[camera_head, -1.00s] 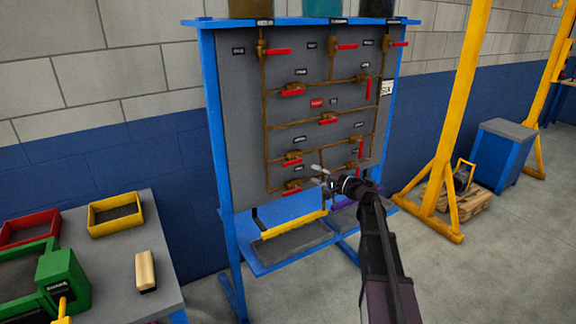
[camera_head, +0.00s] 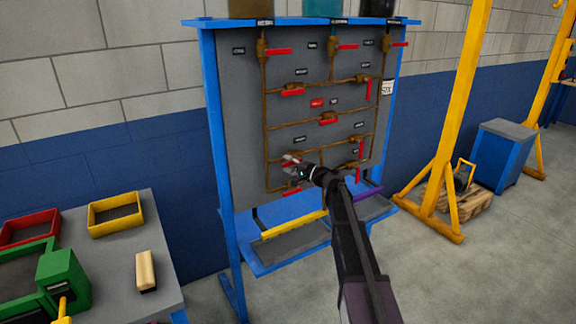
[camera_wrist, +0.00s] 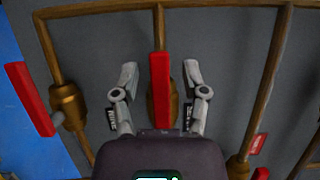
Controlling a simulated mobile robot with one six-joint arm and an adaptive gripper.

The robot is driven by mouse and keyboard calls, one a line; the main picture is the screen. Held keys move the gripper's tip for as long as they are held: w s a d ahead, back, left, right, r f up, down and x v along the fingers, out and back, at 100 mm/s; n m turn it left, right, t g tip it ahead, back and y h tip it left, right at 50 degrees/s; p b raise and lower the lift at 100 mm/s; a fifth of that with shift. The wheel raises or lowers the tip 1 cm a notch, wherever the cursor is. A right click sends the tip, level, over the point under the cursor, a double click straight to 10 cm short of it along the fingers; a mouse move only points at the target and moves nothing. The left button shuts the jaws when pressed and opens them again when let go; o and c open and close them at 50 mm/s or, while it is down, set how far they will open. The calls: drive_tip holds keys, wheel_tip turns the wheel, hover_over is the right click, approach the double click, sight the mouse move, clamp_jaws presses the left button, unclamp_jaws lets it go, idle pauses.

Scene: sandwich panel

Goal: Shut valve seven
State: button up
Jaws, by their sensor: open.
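The pipe panel (camera_head: 235,110) carries several brass valves with red lever handles and small black labels too blurred to read, so I cannot tell which is valve seven. My gripper (camera_head: 291,164) is at the lower left of the panel, in front of a valve there. In the wrist view, my gripper (camera_wrist: 160,72) is open, with one finger on each side of a red lever handle (camera_wrist: 160,88). Both fingers look apart from it. Its brass valve body (camera_wrist: 150,103) is partly hidden behind the handle.
Another red handle (camera_wrist: 30,98) with its brass valve (camera_wrist: 68,103) lies to the left in the wrist view. Brass pipes (camera_wrist: 268,80) run close around the gripper. A blue frame post (camera_head: 216,150) borders the panel. A workbench (camera_head: 115,250) with bins stands at left.

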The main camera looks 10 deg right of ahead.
clamp_jaws()
